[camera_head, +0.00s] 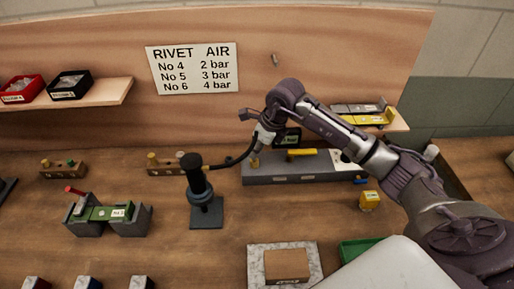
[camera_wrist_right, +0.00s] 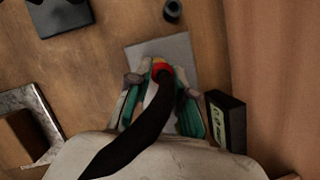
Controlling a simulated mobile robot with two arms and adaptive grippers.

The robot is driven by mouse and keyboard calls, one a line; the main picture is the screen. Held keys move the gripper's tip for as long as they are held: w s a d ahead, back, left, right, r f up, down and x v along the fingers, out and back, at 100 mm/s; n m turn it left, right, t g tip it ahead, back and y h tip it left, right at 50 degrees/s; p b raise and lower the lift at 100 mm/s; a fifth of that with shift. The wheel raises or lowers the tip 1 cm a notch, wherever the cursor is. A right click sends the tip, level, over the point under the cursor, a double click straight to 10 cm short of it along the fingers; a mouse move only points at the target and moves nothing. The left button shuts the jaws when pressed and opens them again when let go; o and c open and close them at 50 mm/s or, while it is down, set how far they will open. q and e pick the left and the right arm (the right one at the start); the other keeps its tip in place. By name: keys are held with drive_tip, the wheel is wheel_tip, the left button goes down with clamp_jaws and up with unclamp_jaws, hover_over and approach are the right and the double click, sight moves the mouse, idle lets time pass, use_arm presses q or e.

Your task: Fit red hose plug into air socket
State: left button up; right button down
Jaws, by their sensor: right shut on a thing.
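My right gripper (camera_head: 262,138) is over the left end of a long grey base at the back of the bench. In the right wrist view, its green-padded fingers (camera_wrist_right: 160,85) are shut around the red hose plug (camera_wrist_right: 161,70). A black hose (camera_wrist_right: 140,135) runs back from the plug; in the head view it curves left to a black post (camera_head: 197,178). A small brass-coloured fitting (camera_head: 254,161), perhaps the air socket, stands on the grey base (camera_head: 300,177) just below the gripper. Whether plug and fitting touch is hidden. My left gripper is out of view.
A small dark display box (camera_wrist_right: 226,120) stands close beside the fingers. A yellow bar (camera_head: 301,153) lies on the grey base. A shelf with a red bin (camera_head: 22,90) and a black bin (camera_head: 70,86) is at left. A wooden block (camera_head: 286,265) is in front.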

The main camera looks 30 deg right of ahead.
drive_tip(key=shift+f+b, duration=0.95)
drive_tip(key=shift+f, duration=0.2)
drive_tip(key=c, duration=0.9)
unclamp_jaws()
drive_tip(key=shift+c, duration=0.2)
drive_tip(key=p+v, duration=0.2)
drive_tip(key=v, duration=0.3)
drive_tip(key=shift+p, duration=0.4)
